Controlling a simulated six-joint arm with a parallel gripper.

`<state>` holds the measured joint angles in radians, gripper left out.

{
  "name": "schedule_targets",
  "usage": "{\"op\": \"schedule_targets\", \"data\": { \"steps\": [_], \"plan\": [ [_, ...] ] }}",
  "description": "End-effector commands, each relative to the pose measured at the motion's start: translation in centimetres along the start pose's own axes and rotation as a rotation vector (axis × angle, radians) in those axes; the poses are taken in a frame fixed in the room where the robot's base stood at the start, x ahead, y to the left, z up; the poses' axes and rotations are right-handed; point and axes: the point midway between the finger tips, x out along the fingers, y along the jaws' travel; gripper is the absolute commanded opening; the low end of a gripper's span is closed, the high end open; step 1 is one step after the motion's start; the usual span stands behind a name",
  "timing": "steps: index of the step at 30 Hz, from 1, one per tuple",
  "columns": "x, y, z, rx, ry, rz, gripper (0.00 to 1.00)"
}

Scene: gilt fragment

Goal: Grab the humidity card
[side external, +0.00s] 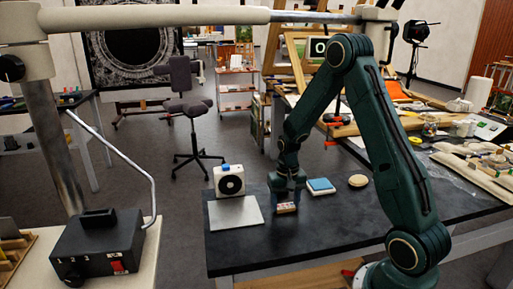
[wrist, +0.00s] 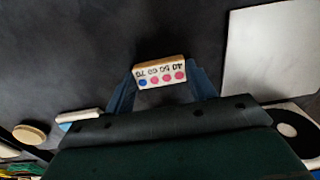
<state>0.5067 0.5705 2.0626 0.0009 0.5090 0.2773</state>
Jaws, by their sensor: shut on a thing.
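The humidity card (wrist: 160,72) is a small pale block with a tan edge, printed numbers and a row of blue and pink dots. In the wrist view it sits between the two blue fingers of my gripper (wrist: 162,84), which are shut on its two ends. In the side view the card (side external: 287,208) shows at the tips of my gripper (side external: 288,202), low over the dark tabletop. I cannot tell whether it touches the table.
On the dark table (side external: 300,240), a pale flat sheet (side external: 235,213) and a white box with a black disc (side external: 230,181) are left of my gripper. A blue-topped block (side external: 321,186) and a round tan disc (side external: 358,181) are right. The front tabletop is clear.

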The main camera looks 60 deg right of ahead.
Motion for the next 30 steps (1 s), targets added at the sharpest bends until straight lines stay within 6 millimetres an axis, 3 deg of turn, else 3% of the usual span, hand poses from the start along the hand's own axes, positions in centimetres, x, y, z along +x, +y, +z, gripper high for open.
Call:
{"op": "schedule_targets", "data": {
  "steps": [8, 14, 20, 30],
  "plan": [
    [-1.0, 0.0, -0.1, 0.0, 0.003, -0.001, 0.34],
    [-3.1, 0.0, -0.1, 0.0, 0.005, -0.001, 0.34],
    [-6.7, 0.0, -0.1, 0.0, 0.006, -0.002, 0.34],
    [-14.2, 0.0, -0.1, 0.0, 0.006, -0.002, 0.34]
  ]
}}
